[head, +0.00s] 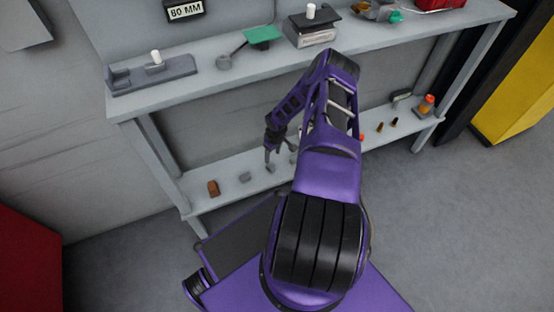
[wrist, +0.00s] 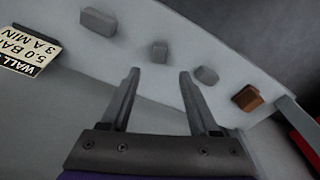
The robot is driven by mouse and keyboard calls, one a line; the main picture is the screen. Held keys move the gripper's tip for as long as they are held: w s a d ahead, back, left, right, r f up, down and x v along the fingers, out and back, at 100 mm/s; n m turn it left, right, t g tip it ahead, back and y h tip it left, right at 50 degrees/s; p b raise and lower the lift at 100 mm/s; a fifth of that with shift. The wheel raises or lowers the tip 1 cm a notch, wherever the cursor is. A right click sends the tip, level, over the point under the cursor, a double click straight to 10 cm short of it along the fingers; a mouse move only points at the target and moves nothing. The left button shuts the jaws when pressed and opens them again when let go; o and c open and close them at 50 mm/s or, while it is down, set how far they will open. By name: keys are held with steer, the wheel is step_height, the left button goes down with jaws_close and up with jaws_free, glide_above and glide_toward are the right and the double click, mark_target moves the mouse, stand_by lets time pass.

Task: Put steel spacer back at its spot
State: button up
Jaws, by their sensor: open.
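My gripper (head: 278,158) is open over the lower shelf. In the wrist view its two fingers (wrist: 160,74) are apart with nothing between them. A small grey block (wrist: 159,51) lies on the shelf just past the fingertips; in the head view it sits below the gripper (head: 270,169). A second grey block (wrist: 206,74) lies beside it, also seen in the head view (head: 245,177). A larger grey block (wrist: 98,21) lies on the other side. I cannot tell which grey block is the steel spacer, nor which place is its spot.
A brown block (wrist: 247,98) lies near the shelf's end. A sign (wrist: 30,50) stands at the left of the wrist view. The upper shelf (head: 200,88) holds a grey fixture with a white peg (head: 155,65), a green plate (head: 262,35) and a stacked block (head: 312,30).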

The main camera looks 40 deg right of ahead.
steer(key=shift+s+r+p, duration=0.15)
steer(key=shift+r+p, duration=0.15)
steer(key=shift+r, duration=1)
